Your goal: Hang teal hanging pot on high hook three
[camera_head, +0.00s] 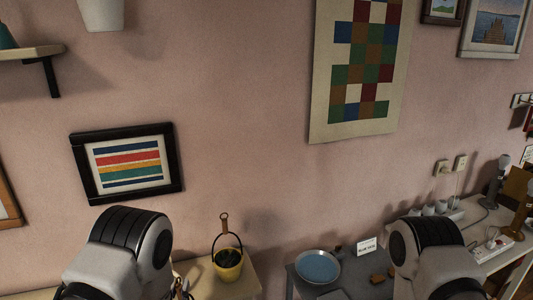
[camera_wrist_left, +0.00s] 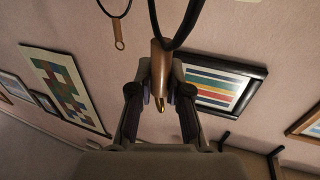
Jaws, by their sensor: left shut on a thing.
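My left gripper (camera_wrist_left: 160,100) is shut on a brown tab (camera_wrist_left: 160,58) with a black loop (camera_wrist_left: 182,25), the hanger of a hanging pot. The pot body is outside the left wrist view, so its colour cannot be seen. In the head view my left arm is at bottom left, and only a small part of the gripper (camera_head: 180,289) shows at the bottom edge. My right arm stands at bottom right with its gripper hidden. No numbered hook is visible.
A yellow pot (camera_head: 228,265) with a looped hanger stands on a light table. A white pot (camera_head: 101,14) is at the top edge. A teal object (camera_head: 6,40) sits on a wall shelf (camera_head: 30,53). A blue dish (camera_head: 317,268) lies on a grey table. Framed pictures line the wall.

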